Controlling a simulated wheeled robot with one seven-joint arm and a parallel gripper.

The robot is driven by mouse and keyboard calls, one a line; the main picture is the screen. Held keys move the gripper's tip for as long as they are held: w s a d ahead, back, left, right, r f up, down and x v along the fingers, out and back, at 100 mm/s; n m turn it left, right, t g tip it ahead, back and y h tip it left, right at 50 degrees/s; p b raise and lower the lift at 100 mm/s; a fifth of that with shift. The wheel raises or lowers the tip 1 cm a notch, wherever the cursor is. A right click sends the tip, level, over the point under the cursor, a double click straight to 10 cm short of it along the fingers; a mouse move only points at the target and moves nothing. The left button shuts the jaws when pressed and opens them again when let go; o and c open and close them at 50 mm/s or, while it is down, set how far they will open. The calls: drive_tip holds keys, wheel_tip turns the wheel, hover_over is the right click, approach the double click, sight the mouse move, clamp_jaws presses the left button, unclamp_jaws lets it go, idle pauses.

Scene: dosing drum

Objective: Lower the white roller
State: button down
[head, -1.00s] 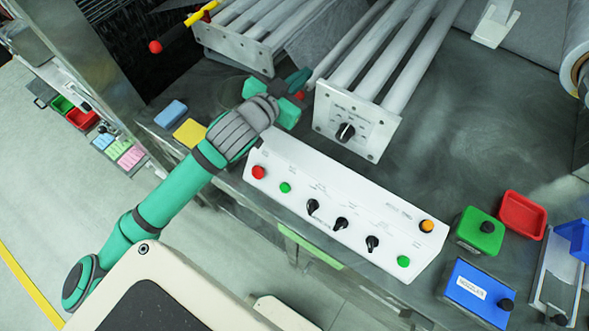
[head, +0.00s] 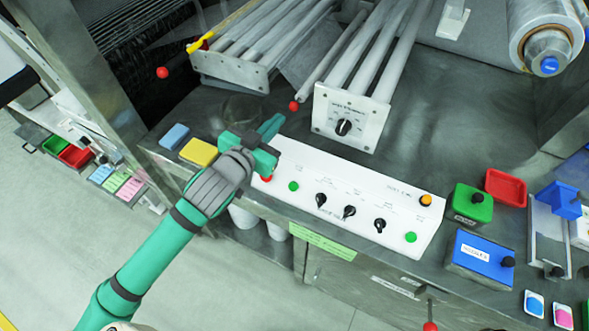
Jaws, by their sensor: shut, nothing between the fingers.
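A single white roller (head: 332,60) slants between two banks of white rollers, with its near end low toward the bench. A red ball knob (head: 293,106) sits just below that end. The left bank (head: 262,35) and the right bank (head: 385,55) end in white plates; the right plate (head: 344,118) carries a black dial. My green gripper (head: 268,130) is shut and empty, below and left of the red ball knob and apart from it. It hangs over the left end of the white control panel (head: 350,203) and partly covers the panel's red button (head: 267,178).
Blue (head: 174,136) and yellow (head: 199,152) blocks lie left of my gripper. Green, red and blue boxes (head: 480,250) crowd the right. Bare bench (head: 430,110) lies right of the dial plate.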

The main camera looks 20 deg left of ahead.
drive_tip(key=s+d+f+h, duration=0.1)
drive_tip(key=d+f, duration=0.1)
drive_tip(key=d, duration=0.1)
drive_tip(key=s+d+f+h, duration=0.2)
drive_tip(key=d, duration=0.1)
drive_tip(key=s+d+f+t+h, duration=0.1)
drive_tip(key=d+f, duration=0.1)
drive_tip(key=d, duration=0.1)
drive_tip(key=shift+s+m, duration=0.25)
drive_tip(key=shift+m, duration=0.05)
drive_tip(key=shift+a, duration=0.1)
